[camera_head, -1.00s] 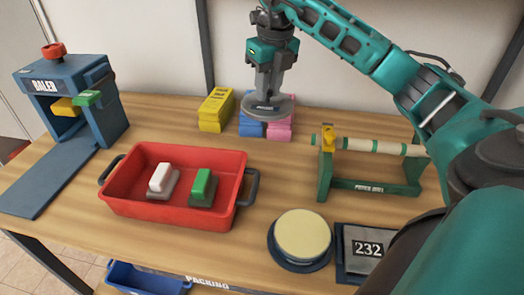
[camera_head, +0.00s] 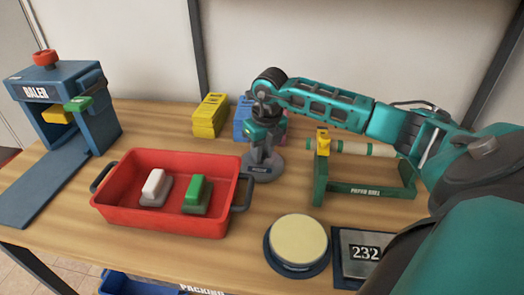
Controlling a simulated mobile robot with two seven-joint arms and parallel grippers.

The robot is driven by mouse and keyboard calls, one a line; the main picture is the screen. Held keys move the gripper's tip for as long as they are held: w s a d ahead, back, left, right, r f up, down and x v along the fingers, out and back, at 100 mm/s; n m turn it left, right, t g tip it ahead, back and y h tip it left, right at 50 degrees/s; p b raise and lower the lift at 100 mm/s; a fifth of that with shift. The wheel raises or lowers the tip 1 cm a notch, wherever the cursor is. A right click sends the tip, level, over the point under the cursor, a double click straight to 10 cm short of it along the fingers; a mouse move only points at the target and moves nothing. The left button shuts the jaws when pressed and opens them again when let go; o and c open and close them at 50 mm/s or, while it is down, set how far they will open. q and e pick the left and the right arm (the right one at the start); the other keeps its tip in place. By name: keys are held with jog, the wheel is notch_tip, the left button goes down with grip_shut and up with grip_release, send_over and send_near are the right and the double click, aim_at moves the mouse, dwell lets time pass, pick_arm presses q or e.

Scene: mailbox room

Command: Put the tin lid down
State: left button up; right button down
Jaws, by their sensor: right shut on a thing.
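The tin lid (camera_head: 264,170) is a flat grey disc with a dark label on its front edge. My right gripper (camera_head: 263,156) points down and is shut on the lid from above. The lid is at or just above the wooden table, between the red tray and the green paper roll stand. I cannot tell whether it touches the wood. My left gripper is not in view.
The red tray (camera_head: 160,219) holds a white-topped and a green-topped block, its handle close to the lid. The paper roll stand (camera_head: 365,190) is right. A round cream-topped pad (camera_head: 298,240) and a scale reading 232 (camera_head: 365,254) are in front. Yellow blocks (camera_head: 210,116) stand behind.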

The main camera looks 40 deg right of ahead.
aim_at(266, 167)
jog(key=shift+f, duration=0.2)
jog(key=c, duration=0.9)
grip_release()
jog(key=shift+r, duration=0.1)
jog(key=r, duration=0.4)
jog(key=s+r, duration=0.1)
jog(key=r, duration=0.7)
jog(key=shift+s+a+r, duration=0.1)
jog(key=shift+s, duration=0.3)
